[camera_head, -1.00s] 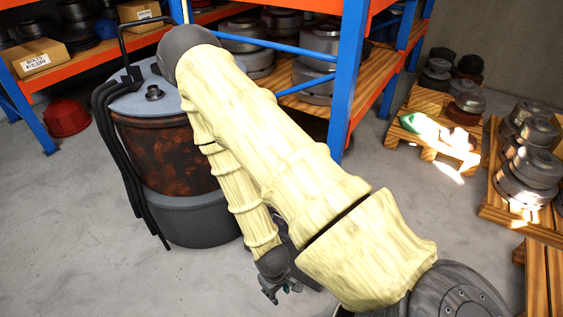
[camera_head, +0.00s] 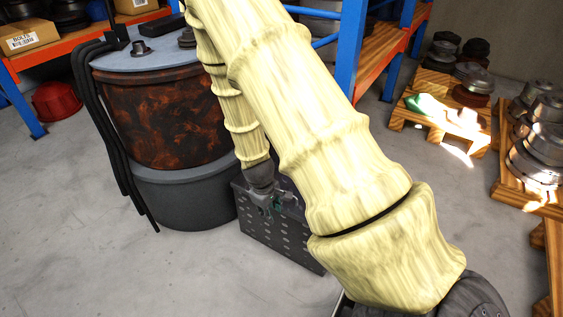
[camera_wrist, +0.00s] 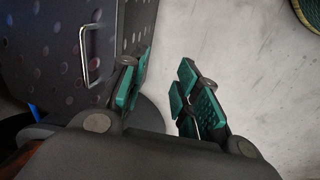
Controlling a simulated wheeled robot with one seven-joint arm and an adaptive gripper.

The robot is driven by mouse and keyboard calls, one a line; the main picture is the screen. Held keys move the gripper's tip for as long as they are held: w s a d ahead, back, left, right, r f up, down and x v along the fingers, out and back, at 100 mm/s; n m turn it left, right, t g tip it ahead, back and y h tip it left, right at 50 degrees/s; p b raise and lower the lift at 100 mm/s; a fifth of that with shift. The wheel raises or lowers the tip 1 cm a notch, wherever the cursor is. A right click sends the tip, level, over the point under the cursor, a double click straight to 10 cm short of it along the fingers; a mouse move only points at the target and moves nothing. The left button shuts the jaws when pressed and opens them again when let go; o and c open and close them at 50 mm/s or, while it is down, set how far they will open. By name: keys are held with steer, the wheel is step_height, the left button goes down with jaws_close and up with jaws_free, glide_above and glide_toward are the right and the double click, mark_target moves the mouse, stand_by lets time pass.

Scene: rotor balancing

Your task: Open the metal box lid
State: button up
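The metal box (camera_head: 282,238) is dark grey with rows of round holes. It stands on the floor beside the drum, partly hidden behind my arm. In the wrist view a dotted dark panel of the box (camera_wrist: 45,45) fills the upper left, with a bright metal loop handle (camera_wrist: 84,62) on it. My gripper (camera_head: 270,207) hangs in front of the box's upper edge. In the wrist view its green-padded fingers (camera_wrist: 164,78) are apart with bare floor between them. The handle is left of the left finger, outside the gap. Whether the gripper touches the box cannot be told.
A rusty drum (camera_head: 165,120) with a grey base stands left of the box, black hoses (camera_head: 104,140) down its side. A blue and orange rack (camera_head: 350,60) is behind. Pallets with metal parts (camera_head: 540,175) stand at right. The front left floor is clear.

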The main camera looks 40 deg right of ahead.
steer(key=w+d+r+n+b, duration=0.1)
steer(key=w+d+r+b, duration=0.3)
steer(key=w+d+b, duration=0.9)
steer(key=s+f+b, duration=0.1)
steer(key=f+b, duration=0.1)
steer(key=f, duration=0.1)
steer(key=s+f+b, duration=0.1)
steer(key=f+b, duration=0.2)
steer(key=s+f+b, duration=0.2)
steer(key=f+b, duration=0.1)
steer(key=f, duration=0.1)
jaws_close()
